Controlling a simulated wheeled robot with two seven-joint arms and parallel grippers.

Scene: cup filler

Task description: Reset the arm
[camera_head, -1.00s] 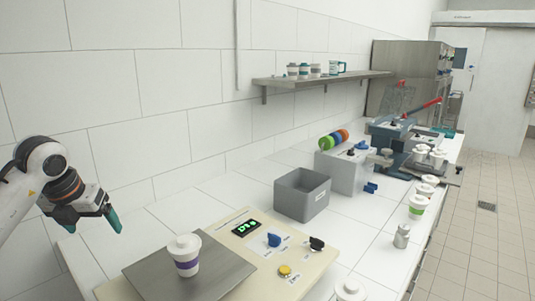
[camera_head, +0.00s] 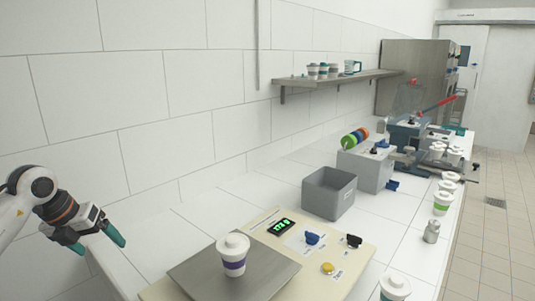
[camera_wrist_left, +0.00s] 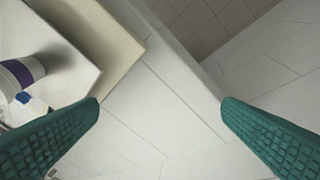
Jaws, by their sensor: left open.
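My left gripper (camera_head: 95,241) is at the left of the head view, with teal fingers spread and nothing between them. In the left wrist view its two fingers (camera_wrist_left: 160,110) stand wide apart over bare white counter. A white lidded cup with a purple band (camera_head: 233,256) stands upright on the grey scale plate (camera_head: 190,278), to the right of the gripper and apart from it. The cup also shows in part at the left edge of the left wrist view (camera_wrist_left: 22,72). My right gripper is not in view.
The cream scale panel (camera_head: 340,252) carries a lit green display (camera_head: 281,227), knobs and a yellow button. A grey open bin (camera_head: 329,193) stands behind it. More cups (camera_head: 442,202) line the counter's right side. A shelf (camera_head: 340,79) holds several cups. The white counter (camera_head: 200,212) near the wall is clear.

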